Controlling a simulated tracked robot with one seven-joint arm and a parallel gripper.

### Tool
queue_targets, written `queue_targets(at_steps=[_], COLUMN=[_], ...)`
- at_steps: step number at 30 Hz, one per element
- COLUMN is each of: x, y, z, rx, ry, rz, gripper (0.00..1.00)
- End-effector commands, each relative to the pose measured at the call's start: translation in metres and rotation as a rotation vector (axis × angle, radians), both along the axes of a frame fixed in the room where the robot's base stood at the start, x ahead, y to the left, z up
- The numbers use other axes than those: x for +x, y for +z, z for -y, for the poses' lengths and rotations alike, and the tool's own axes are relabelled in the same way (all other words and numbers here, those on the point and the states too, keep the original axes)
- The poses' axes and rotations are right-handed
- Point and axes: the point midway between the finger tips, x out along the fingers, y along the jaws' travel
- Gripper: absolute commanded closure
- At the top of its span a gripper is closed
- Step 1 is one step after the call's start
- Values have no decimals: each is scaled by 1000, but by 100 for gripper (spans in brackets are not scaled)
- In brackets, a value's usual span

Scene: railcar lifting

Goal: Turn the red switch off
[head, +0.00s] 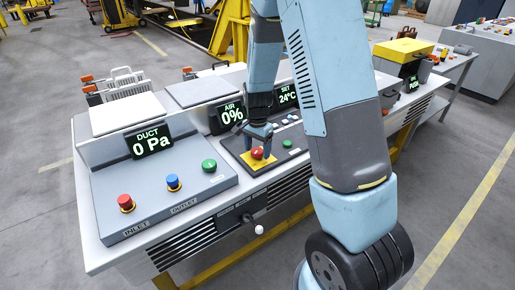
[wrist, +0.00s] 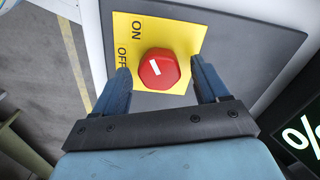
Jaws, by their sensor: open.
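The red switch (wrist: 159,69) is a round red knob with a white mark, set on a yellow plate (wrist: 193,35) printed ON and OFF. In the wrist view the white mark slants toward the upper left and lower right. In the head view the red switch (head: 257,153) sits on the middle panel of the console. My gripper (wrist: 163,78) is open, with one blue finger on each side of the knob. I cannot tell whether the fingers touch it. In the head view my gripper (head: 257,142) points down just above the knob and partly hides the yellow plate.
On the left panel are a red button (head: 125,202), a blue button (head: 173,182) and a green button (head: 209,165). A green button (head: 287,144) is right of the switch. Display screens (head: 152,142) stand behind. A white knob (head: 259,229) projects from the console front.

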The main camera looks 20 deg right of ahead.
Motion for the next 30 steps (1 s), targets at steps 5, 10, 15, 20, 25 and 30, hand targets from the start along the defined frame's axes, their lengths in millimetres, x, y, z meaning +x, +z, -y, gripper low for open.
queue_targets(at_steps=[5,10,15,20,25,30], x=[0,0,0,0,0,0], y=[-1,0,0,0,0,0], z=[0,0,0,0,0,0], rx=[0,0,0,1,1,1], ry=[0,0,0,1,1,11], rz=[0,0,0,1,1,1], gripper=[26,36,52,68,82,82])
